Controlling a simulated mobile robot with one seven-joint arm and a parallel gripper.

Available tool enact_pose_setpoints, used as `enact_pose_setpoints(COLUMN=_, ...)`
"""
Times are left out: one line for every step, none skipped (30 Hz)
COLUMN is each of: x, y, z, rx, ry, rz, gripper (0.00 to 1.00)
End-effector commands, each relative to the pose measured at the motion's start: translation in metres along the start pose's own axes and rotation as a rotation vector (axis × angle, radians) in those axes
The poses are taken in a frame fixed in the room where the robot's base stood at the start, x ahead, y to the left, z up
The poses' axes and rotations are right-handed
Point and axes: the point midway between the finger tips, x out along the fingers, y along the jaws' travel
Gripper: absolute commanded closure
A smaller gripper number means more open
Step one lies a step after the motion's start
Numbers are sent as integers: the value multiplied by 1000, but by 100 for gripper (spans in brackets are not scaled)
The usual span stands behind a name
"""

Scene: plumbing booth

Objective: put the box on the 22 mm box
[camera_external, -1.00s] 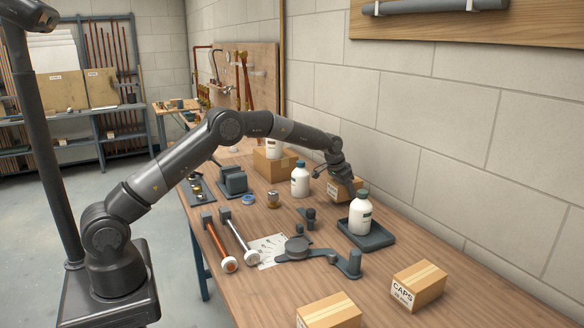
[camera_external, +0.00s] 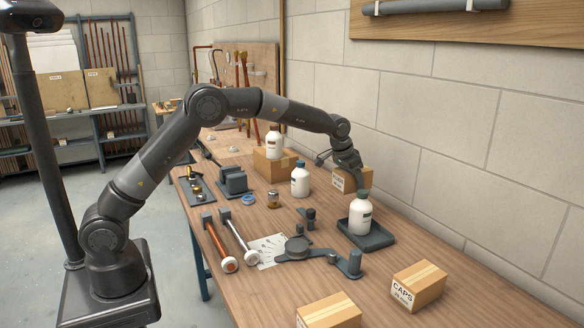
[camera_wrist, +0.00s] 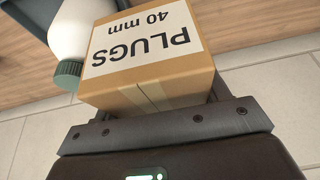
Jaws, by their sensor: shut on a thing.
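My gripper (camera_external: 350,163) is shut on a cardboard box (camera_external: 352,178), holding it above the far part of the bench behind the grey tray. In the wrist view the held box (camera_wrist: 150,50) has a white label, seen upside down, reading PLUGS 40 mm. A cardboard box (camera_external: 418,286) labelled CAPS sits at the bench's right front; its size line is too small to read surely. Another cardboard box (camera_external: 328,312) is cut off by the bottom edge, its label barely visible. Which one is the 22 mm box I cannot tell.
A white bottle (camera_external: 360,214) stands in the grey tray (camera_external: 382,238), close to the held box. Another bottle (camera_external: 300,180) stands left of it. A third bottle (camera_external: 274,143) is on a cardboard box (camera_external: 268,168). A grey jointed tool (camera_external: 298,248) lies mid-bench. The wall is close behind.

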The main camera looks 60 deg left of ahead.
Motion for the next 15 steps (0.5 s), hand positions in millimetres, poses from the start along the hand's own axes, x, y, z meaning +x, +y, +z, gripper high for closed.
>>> enact_pose_setpoints(x=-8, y=0, z=-5, rx=0, ry=6, rz=0, gripper=63)
enact_pose_setpoints(x=-14, y=0, z=-7, rx=0, ry=7, rz=0, gripper=63)
enact_pose_setpoints(x=-24, y=0, z=-11, rx=0, ry=9, rz=0, gripper=63)
enact_pose_setpoints(x=-31, y=0, z=-14, rx=0, ry=9, rz=1, gripper=63)
enact_pose_setpoints(x=-38, y=0, z=-17, rx=0, ry=9, rz=1, gripper=63)
enact_pose_setpoints(x=-48, y=0, z=-21, rx=0, ry=9, rz=1, gripper=63)
enact_pose_setpoints(x=-56, y=0, z=-24, rx=0, ry=10, rz=1, gripper=63)
enact_pose_setpoints(x=-62, y=0, z=-27, rx=0, ry=8, rz=1, gripper=63)
enact_pose_setpoints(x=-70, y=0, z=-30, rx=0, ry=8, rz=1, gripper=63)
enact_pose_setpoints(x=-77, y=0, z=-33, rx=0, ry=8, rz=1, gripper=63)
enact_pose_setpoints(x=-84, y=0, z=-36, rx=0, ry=7, rz=1, gripper=63)
enact_pose_setpoints(x=-89, y=0, z=-38, rx=0, ry=7, rz=1, gripper=63)
enact_pose_setpoints(x=-94, y=0, z=-40, rx=0, ry=6, rz=1, gripper=63)
enact_pose_setpoints(x=-99, y=0, z=-42, rx=0, ry=7, rz=1, gripper=63)
enact_pose_setpoints(x=-106, y=0, z=-45, rx=0, ry=6, rz=1, gripper=63)
